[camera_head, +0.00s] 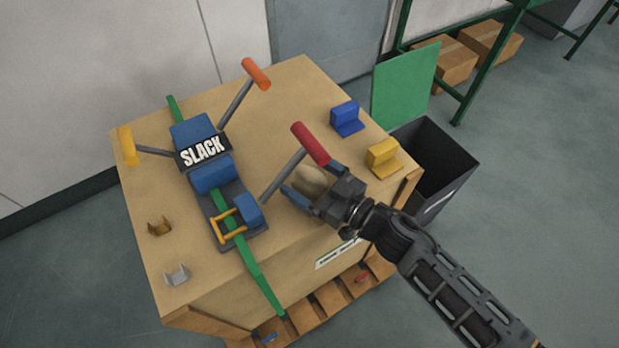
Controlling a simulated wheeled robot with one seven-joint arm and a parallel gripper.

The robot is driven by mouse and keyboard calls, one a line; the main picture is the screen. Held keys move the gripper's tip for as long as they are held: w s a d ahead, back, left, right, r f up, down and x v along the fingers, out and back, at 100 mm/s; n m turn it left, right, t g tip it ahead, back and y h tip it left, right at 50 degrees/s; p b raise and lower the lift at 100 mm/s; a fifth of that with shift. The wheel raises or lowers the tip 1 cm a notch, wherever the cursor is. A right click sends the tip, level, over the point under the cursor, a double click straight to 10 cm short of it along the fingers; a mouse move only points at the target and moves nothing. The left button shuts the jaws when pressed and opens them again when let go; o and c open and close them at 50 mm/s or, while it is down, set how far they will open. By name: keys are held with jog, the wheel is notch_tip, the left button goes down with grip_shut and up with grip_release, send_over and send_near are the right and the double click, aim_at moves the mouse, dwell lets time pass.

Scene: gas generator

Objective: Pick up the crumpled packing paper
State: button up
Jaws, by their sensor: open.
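The crumpled packing paper appears to be the rounded beige lump (312,177) on top of the large tan box (285,90), partly hidden by my gripper. My gripper (306,181) reaches in from the lower right with its blue-tipped fingers open. In this view the lump lies between the fingers. I cannot tell whether the fingers touch it.
A red-handled lever (311,144) stands close by the gripper. A blue tool marked SLACK (203,152) with orange and yellow handles sits on a green strap (262,281). Blue (345,118) and yellow (383,157) corner pieces lie right. A dark open bin (459,166) stands beyond the box.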

jog(key=shift+c, duration=0.5)
jog(key=c, duration=0.9)
jog(key=shift+r, duration=0.1)
jog(key=shift+c, duration=0.2)
